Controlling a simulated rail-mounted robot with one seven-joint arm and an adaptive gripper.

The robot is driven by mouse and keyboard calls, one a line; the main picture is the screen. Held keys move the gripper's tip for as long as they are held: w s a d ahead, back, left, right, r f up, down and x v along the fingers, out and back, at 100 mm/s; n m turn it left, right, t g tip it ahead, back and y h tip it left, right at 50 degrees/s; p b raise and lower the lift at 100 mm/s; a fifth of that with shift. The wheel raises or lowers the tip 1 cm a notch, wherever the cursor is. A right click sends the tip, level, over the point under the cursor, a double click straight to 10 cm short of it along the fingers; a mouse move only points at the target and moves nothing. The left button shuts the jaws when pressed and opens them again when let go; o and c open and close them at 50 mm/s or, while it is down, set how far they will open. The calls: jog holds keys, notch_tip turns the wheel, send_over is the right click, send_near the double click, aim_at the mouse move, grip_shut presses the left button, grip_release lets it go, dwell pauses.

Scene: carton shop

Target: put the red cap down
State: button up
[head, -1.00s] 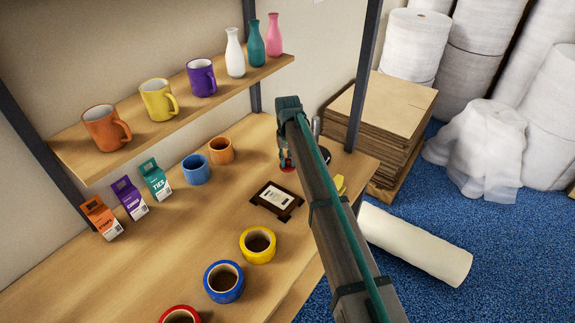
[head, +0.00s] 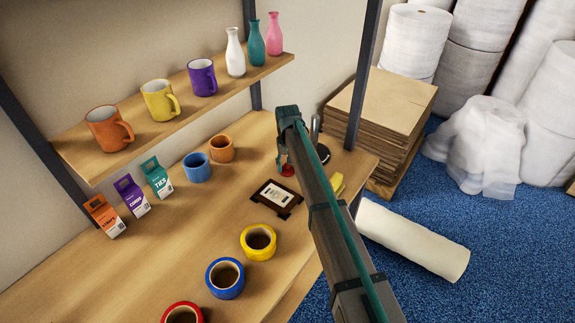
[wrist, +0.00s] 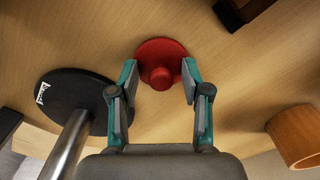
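The red cap (wrist: 161,52) has a wide round flange and a narrower knob. In the wrist view it lies on the wooden bench top, knob towards me. My gripper (wrist: 160,70) is open, with a teal-edged finger on either side of the cap. The knob stands clear of both fingers; whether a fingertip touches the flange's edge is hard to tell. In the head view the cap (head: 287,170) shows as a small red patch below my gripper (head: 284,160), partly hidden by my arm.
A black round base with a metal post (wrist: 72,103) stands close to my left finger in the wrist view. Tape rolls (head: 258,242) lie towards the front.

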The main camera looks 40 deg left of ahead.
notch_tip(320, 180, up, 12)
jog(key=b, duration=0.4)
jog(key=shift+r, duration=0.2)
dwell(0.5)
